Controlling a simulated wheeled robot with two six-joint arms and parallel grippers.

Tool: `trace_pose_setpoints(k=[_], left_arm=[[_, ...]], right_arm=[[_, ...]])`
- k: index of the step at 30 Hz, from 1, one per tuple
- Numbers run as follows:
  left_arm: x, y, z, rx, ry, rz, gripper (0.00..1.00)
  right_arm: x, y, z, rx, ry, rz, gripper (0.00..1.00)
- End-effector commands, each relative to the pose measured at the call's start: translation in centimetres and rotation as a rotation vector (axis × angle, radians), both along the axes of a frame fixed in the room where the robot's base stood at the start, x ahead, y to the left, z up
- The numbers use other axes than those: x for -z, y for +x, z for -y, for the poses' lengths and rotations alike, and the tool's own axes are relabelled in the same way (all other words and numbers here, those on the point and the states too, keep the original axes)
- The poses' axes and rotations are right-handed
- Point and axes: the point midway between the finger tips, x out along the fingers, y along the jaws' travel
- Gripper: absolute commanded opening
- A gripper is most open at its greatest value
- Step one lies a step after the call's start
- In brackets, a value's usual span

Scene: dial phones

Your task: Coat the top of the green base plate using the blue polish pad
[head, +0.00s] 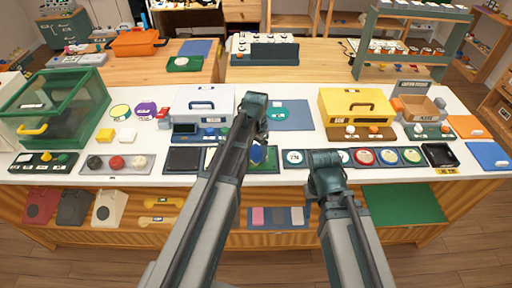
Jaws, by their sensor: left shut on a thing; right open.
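The green base plate (271,166) lies flat near the front edge of the white counter, partly covered by my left arm. The round blue polish pad (257,154) is at the plate, below the wrist of my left gripper (257,142). My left gripper is shut on the pad. Its fingers are mostly hidden by the wrist, and I cannot tell whether the pad touches the plate. My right gripper (326,180) is open and empty at the counter's front edge, to the right of the plate; its fingertips are hard to see.
A dark tray (183,160) lies left of the plate. A row of round colored discs (363,157) lies to its right. Behind stand a white case (205,101) and a yellow case (356,104). A green clear-sided box (60,103) stands at left.

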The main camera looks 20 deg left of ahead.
Motion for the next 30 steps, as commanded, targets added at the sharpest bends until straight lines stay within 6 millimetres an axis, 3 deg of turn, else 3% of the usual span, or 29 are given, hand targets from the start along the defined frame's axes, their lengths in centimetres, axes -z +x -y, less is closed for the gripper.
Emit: trace_pose_setpoints(k=[10,22,30], left_arm=[[0.0,-0.7,0.2,0.000,0.000,0.001,0.24],[0.2,-3.8,1.1,0.001,0.000,0.001,0.24],[-0.1,-3.9,1.2,0.001,0.000,0.000,0.24]], right_arm=[[0.0,0.0,0.0,0.000,0.000,0.000,0.50],[0.2,0.0,0.0,0.000,0.000,0.000,0.50],[-0.1,0.0,0.0,0.000,0.000,0.000,0.50]])
